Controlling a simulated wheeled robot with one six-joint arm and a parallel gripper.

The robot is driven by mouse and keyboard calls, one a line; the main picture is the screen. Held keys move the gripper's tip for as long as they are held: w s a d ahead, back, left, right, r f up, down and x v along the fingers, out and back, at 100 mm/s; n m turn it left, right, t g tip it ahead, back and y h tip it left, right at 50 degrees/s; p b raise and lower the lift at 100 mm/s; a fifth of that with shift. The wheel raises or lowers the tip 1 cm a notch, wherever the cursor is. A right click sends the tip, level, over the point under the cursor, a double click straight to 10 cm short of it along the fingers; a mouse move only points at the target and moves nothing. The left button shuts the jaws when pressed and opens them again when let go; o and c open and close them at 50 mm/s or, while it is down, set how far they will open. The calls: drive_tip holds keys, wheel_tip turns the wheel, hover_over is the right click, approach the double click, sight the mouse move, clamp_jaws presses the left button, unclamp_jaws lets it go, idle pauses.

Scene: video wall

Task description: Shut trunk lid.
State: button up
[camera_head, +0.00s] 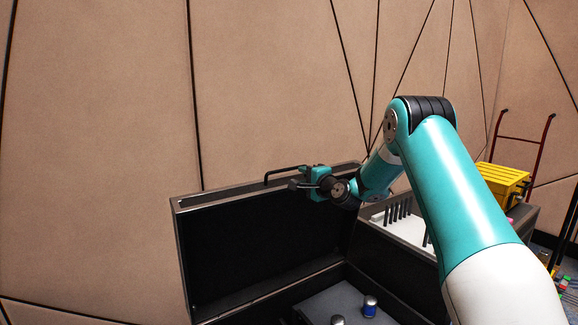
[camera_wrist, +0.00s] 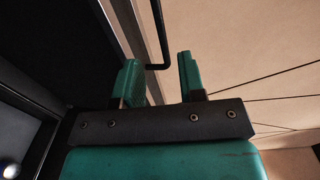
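The trunk lid (camera_head: 265,245) stands open and nearly upright in the head view, its dark inner side facing me. A thin black handle (camera_head: 284,172) runs along its top edge. My gripper (camera_head: 303,182) is at that top edge, close to the handle's right end. In the wrist view, the two teal fingers of my gripper (camera_wrist: 160,75) are apart with a clear gap. The lid's edge (camera_wrist: 128,45) passes by the fingers, and the handle (camera_wrist: 160,38) shows just beyond them. I cannot tell whether a finger touches the lid. The trunk's lower body is partly cut off.
A grey surface inside the trunk (camera_head: 335,300) carries a blue-and-silver can (camera_head: 370,306). A white rack with dark rods (camera_head: 398,213) stands right, partly behind my arm. A yellow box (camera_head: 503,185) and red hand truck (camera_head: 524,140) are beyond. A panelled wall (camera_head: 100,130) rises behind.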

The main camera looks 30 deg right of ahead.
sight(290, 170)
drive_tip(key=w+p, duration=0.1)
drive_tip(key=w, duration=0.8)
drive_tip(key=shift+w+a+f+p, duration=0.15)
drive_tip(key=shift+w+a+p, duration=0.1)
drive_tip(key=shift+p, duration=0.15)
clamp_jaws()
